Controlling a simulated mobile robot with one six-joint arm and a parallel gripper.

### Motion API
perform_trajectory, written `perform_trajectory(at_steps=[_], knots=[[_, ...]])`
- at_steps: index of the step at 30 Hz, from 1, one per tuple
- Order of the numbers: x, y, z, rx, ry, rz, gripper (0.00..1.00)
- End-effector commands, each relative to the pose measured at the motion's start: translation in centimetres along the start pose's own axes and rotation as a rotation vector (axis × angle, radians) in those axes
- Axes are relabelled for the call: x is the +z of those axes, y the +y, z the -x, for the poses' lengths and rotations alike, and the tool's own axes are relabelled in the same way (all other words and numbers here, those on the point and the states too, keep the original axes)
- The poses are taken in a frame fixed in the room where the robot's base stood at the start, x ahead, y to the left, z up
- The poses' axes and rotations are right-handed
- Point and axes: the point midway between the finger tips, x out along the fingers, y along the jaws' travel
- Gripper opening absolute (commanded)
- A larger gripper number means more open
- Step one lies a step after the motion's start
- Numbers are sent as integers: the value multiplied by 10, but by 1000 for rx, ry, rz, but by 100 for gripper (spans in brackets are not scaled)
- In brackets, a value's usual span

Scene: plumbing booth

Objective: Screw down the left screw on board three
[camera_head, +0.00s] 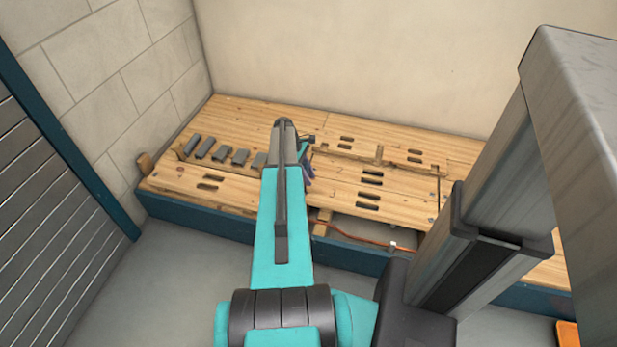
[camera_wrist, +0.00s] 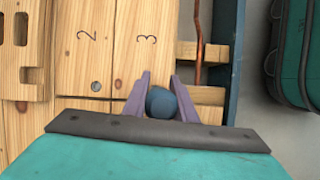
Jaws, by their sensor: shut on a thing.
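My gripper (camera_wrist: 161,84) has two purple fingers, shut on a dark blue rounded thing (camera_wrist: 162,103), seen end-on; it looks like a tool handle. The gripper is over the end of the board marked 3 (camera_wrist: 147,62), and the held thing covers that spot. No screw on board three is visible; what lies under the held thing is hidden. In the head view my gripper (camera_head: 308,173) shows as a small purple shape beside my arm, over the wooden platform. I cannot make out the held thing there.
The board marked 2 (camera_wrist: 82,62) lies beside board three, with a round screw head (camera_wrist: 96,86) near its end. A copper pipe (camera_wrist: 198,40) runs in the gap beside board three. Grey blocks (camera_head: 222,153) sit on the platform at left. An orange thing (camera_head: 567,334) is at lower right.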

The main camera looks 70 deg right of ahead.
Motion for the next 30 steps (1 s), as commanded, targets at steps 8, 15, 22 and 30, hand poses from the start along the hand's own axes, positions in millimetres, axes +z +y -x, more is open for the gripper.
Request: perform_trajectory(at_steps=[8, 15, 22, 30], knots=[[8, 1, 20, 2, 0, 0, 0], [14, 1, 34, 2, 1, -1, 0], [20, 1, 47, 2, 0, 0, 0], [21, 1, 49, 1, 0, 0, 0]])
